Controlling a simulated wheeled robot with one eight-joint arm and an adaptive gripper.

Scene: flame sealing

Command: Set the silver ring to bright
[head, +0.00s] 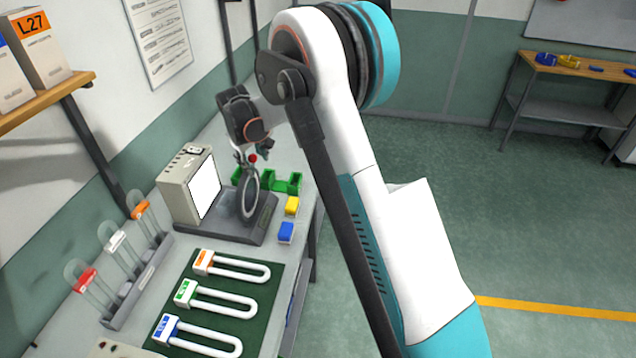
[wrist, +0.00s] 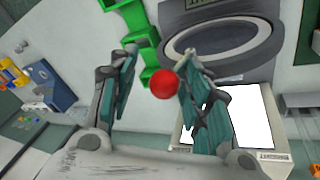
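A grey ring (head: 249,196) stands upright on a dark base (head: 222,229) in the head view, beside a beige box with a bright white panel (head: 205,189). The ring also shows large in the wrist view (wrist: 268,44), beyond my fingers. A red ball (head: 252,158) shows just above the ring; in the wrist view it (wrist: 163,84) appears between my fingers, closer to the right one. I cannot tell whether it touches a finger. My gripper (head: 255,150) is open, pointing down above the ring; its fingers (wrist: 155,80) are apart.
Green bins (head: 286,185), a yellow block (head: 291,206) and a blue block (head: 286,232) sit right of the base. Several U-shaped pieces lie on a green mat (head: 262,325) in front. A rack (head: 135,295) stands left. Open floor lies right of the bench.

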